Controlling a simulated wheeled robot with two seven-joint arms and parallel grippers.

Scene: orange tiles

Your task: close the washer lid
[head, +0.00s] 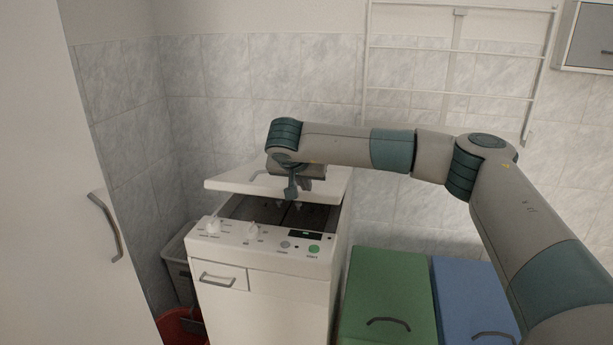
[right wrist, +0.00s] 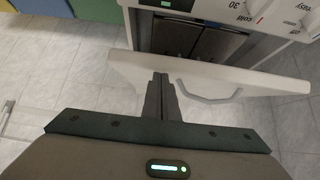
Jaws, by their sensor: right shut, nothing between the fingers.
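The white washer (head: 262,292) stands in the corner, with knobs and buttons on its front panel. Its white lid (head: 232,184) is partly open, tilted above the dark top opening (head: 285,213). My right gripper (head: 291,192) is shut and empty, over the lid's right part in the head view. In the right wrist view the shut fingers (right wrist: 160,82) lie over the lid (right wrist: 225,82), beside its curved handle (right wrist: 210,97). I cannot tell whether the fingers touch the lid. My left gripper is not in view.
A green cabinet (head: 390,290) and a blue cabinet (head: 468,290) stand right of the washer. A white door with a handle (head: 105,225) is at the left. A grey bin (head: 178,268) and a red bucket (head: 178,325) stand left of the washer. A white rack (head: 460,50) hangs on the tiled wall.

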